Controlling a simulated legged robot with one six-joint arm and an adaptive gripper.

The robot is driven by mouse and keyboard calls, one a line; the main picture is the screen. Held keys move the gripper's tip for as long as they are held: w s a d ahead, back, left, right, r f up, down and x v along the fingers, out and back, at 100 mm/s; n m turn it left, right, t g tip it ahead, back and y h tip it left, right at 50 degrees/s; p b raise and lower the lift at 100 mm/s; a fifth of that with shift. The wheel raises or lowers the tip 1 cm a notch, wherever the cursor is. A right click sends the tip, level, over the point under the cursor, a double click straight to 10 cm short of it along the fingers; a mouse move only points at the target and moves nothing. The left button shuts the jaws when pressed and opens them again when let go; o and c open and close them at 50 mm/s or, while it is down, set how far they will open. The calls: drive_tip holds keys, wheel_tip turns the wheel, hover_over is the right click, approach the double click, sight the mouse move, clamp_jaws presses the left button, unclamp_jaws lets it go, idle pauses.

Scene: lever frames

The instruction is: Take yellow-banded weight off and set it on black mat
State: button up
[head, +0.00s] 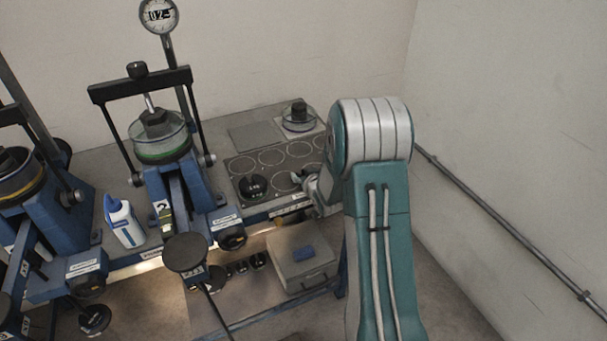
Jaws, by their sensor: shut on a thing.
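My gripper (301,178) is low over the right part of the black mat (237,167), partly hidden by my own arm. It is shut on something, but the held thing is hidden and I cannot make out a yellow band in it. The mat has several pale circles. A black weight (254,186) sits on its front left part, to the left of my gripper. The round black plate (186,252) of a hanger is at the end of the middle frame's lever. I cannot pick out the yellow-banded weight for certain.
The middle blue lever frame (180,190) with a dial gauge (158,16) stands left of the mat. A white and blue bottle (124,222) is beside it. A glass dish (299,118) stands behind the mat. A grey case (302,264) lies below the bench edge.

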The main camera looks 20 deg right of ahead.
drive_tip(key=shift+a, duration=0.1)
drive_tip(key=o, duration=1.1)
drive_tip(key=shift+s, duration=0.1)
drive_tip(key=d+v, duration=0.1)
drive_tip(key=v, duration=1)
drive_tip(key=shift+s+a, duration=0.35)
drive_tip(key=shift+a, duration=0.15)
drive_tip(key=shift+r, duration=0.15)
